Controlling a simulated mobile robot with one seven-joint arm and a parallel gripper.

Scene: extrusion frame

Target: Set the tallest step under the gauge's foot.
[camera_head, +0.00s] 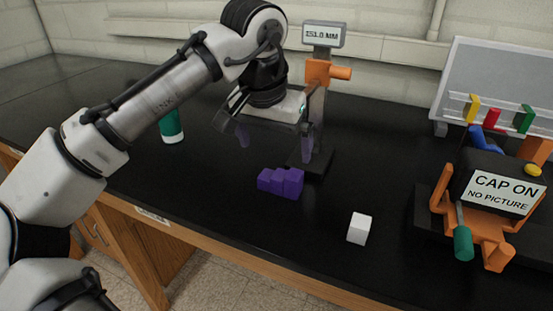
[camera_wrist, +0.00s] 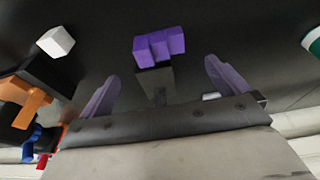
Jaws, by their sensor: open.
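The purple stepped block (camera_head: 281,181) sits on the black bench top, its steps rising to the right in the head view. It also shows in the wrist view (camera_wrist: 160,45). The gauge stands behind it, with a display (camera_head: 324,36) whose first digit is unclear, an orange carriage (camera_head: 318,73) and a dark base (camera_head: 318,165). I cannot make out the gauge's foot; my arm covers part of that area. My gripper (camera_head: 275,140) is open and empty above the bench, near the gauge post and behind the purple block. Its two purple fingers show apart in the wrist view (camera_wrist: 163,88).
A white cube (camera_head: 358,229) lies right of the purple block. A green and white cylinder (camera_head: 171,127) stands at left behind my arm. At right is an orange and black fixture with a "CAP ON NO PICTURE" sign (camera_head: 505,192). Bench around the purple block's front is clear.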

